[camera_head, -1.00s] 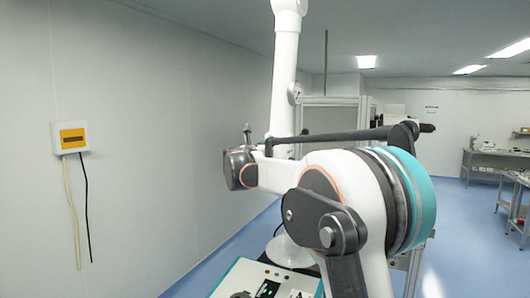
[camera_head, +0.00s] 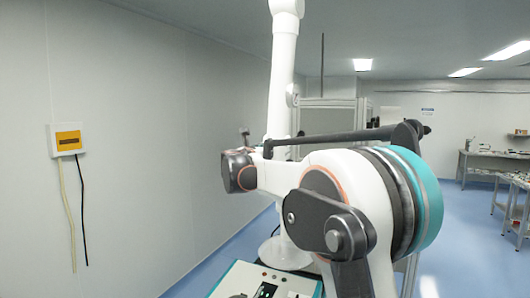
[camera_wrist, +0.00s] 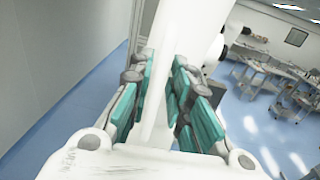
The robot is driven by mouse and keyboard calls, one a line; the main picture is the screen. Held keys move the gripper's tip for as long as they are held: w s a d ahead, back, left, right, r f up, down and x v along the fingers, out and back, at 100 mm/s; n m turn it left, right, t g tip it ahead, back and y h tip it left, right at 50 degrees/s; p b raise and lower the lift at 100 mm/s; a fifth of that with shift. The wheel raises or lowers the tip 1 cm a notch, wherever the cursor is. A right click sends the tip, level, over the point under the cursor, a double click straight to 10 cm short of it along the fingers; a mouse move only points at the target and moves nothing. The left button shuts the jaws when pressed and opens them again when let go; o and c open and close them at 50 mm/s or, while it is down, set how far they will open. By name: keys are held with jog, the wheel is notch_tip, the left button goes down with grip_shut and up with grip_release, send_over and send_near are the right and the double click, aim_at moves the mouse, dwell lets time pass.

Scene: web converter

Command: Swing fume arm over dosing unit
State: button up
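The fume arm (camera_head: 283,85) is a white jointed tube coming down from above, with a small knob at its joint. Its pale round hood (camera_head: 284,252) hangs at the back edge of the dosing unit (camera_head: 240,281), a light panel with a dark display and green trim. My own arm covers the lower tube and much of the unit. In the wrist view, my gripper (camera_wrist: 165,88) has its teal-padded fingers on both sides of the white tube (camera_wrist: 160,110), seemingly pressed against it. The gripper's fingers are hidden in the head view.
A grey wall runs along the left, with a yellow-fronted box (camera_head: 67,141) and two hanging cables. A grey cabinet (camera_head: 325,117) stands behind the tube. Workbenches (camera_head: 492,160) stand at the right, with open blue floor before them.

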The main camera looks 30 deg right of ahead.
jog(key=shift+a, duration=0.1)
jog(key=v, duration=1.2)
jog(key=shift+f, duration=0.1)
jog(key=s+a+f+m+g+y+b, duration=0.25)
jog(key=s+f+m+b, duration=0.5)
jog(key=s+f, duration=0.55)
jog(key=s+a+f+m+g+y+b, duration=0.1)
jog(key=s+f+m+y+b, duration=0.2)
jog(key=s+f+m+b, duration=0.9)
jog(key=s+a+f+m+y+b, duration=0.2)
jog(key=s+a+f, duration=0.2)
jog(key=f, duration=0.6)
jog(key=s+a+f+m+g+y+b, duration=0.1)
jog(key=s+a+f+m+y+b, duration=0.1)
jog(key=s+f, duration=0.4)
jog(key=s+a+f+m+y+b, duration=0.3)
jog(key=s+a+f, duration=0.2)
jog(key=f, duration=1.1)
jog(key=shift+s+a+y+b, duration=0.35)
jog(key=shift+s+a+b, duration=0.05)
jog(key=shift+a, duration=0.4)
